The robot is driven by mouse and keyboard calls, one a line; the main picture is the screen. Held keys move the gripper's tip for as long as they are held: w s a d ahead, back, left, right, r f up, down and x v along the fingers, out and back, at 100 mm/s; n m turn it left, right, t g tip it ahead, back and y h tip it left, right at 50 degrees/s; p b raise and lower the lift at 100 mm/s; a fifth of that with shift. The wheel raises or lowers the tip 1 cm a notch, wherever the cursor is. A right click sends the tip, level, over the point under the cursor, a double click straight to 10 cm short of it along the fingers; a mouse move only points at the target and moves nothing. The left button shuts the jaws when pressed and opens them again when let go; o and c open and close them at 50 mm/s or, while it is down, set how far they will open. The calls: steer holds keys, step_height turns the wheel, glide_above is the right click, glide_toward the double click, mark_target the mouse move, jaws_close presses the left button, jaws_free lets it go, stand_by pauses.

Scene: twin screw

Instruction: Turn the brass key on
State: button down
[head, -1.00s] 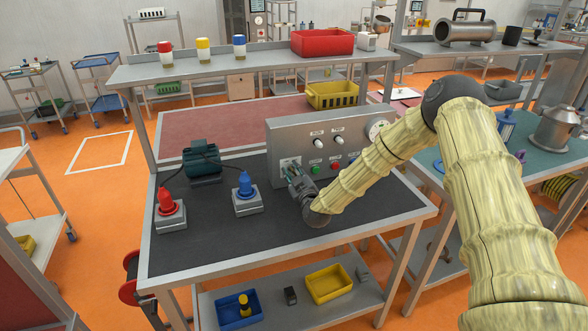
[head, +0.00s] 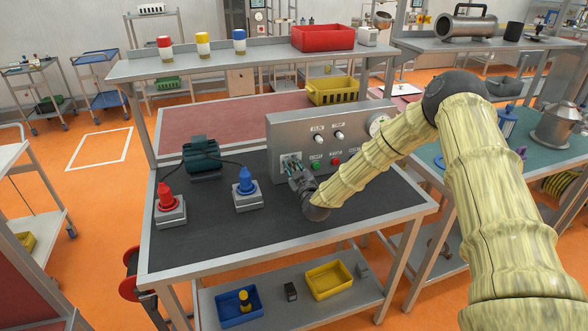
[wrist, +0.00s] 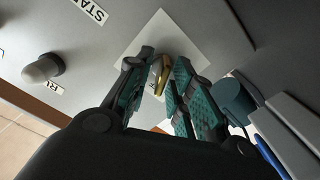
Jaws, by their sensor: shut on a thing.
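The brass key (wrist: 163,72) is a small gold piece in front of a white label plate on the grey control panel (head: 290,131). It shows in the wrist view between the fingertips. My gripper (wrist: 161,68) is shut on the key, with its teal-padded fingers on either side of it. In the head view my gripper (head: 290,169) reaches the lower left of the panel face, and its fingers hide the key there. The panel's labels look tilted in the wrist view.
The panel has two white knobs, a green button (head: 316,165), a red button (head: 335,161) and a dial (head: 378,126). A blue fixture (head: 246,185), a red fixture (head: 166,202) and a dark teal motor (head: 201,158) stand left on the bench. The front mat is clear.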

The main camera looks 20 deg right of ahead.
steer(key=m+b, duration=0.1)
steer(key=b, duration=0.1)
steer(key=m+b, duration=0.2)
steer(key=shift+d+f, duration=0.15)
steer(key=shift+f, duration=0.15)
steer(key=m+b, duration=0.2)
steer(key=b, duration=0.1)
steer(key=shift+d+m, duration=0.1)
steer(key=shift+m, duration=0.2)
steer(key=m+b, duration=0.4)
steer(key=b, duration=0.1)
steer(key=shift+d+r+m, duration=0.1)
steer(key=shift+d+m, duration=0.05)
steer(key=shift+m, duration=0.15)
steer(key=shift+r+m+b, duration=0.15)
steer(key=shift+m+b, duration=0.4)
steer(key=shift+m, duration=0.05)
steer(key=c, duration=1.6)
jaws_free()
steer(key=shift+s, duration=0.15)
